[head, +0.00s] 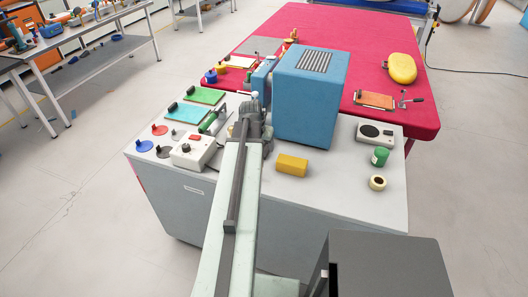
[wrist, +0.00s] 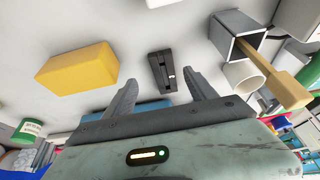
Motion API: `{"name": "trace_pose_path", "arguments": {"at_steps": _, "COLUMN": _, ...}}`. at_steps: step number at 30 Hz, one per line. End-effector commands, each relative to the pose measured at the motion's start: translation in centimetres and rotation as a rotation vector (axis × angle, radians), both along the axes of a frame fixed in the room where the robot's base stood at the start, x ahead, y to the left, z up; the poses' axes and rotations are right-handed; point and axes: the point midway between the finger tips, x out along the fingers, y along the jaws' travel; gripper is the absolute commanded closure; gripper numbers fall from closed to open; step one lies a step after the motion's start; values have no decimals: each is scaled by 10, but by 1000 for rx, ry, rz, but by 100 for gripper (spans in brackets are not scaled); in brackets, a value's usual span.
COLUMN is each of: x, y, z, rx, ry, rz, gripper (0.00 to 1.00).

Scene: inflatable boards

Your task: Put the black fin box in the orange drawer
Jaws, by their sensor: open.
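A small black box (wrist: 161,71) with a slot and a grey detail lies on a pale surface in the wrist view; I take it for the black fin box. My gripper (wrist: 161,88) is open, with a grey finger on either side of the box in the picture. The box appears beyond the fingertips, and I see no contact. In the head view my arm reaches over the grey cabinet top (head: 336,189), and the box cannot be made out there. Orange fronts (head: 60,17) show at the far left; I cannot tell whether one is the orange drawer.
A yellow block (head: 292,165) lies right of my arm. A blue box-shaped machine (head: 308,100) stands behind it. A white switch box (head: 194,150) and coloured discs are at left. A green can (head: 380,156) and a tape roll (head: 377,182) are at right.

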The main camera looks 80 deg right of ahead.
Motion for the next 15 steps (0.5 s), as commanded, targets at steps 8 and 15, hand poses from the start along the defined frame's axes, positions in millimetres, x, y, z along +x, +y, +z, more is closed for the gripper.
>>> {"name": "trace_pose_path", "arguments": {"at_steps": 8, "x": -2, "y": -11, "z": -19, "rx": 0, "ry": 0, "rz": -3, "gripper": 35}}
{"name": "trace_pose_path", "arguments": {"at_steps": 15, "x": -1, "y": -31, "z": -56, "rx": -1, "ry": 0, "rz": -5, "gripper": 35}}
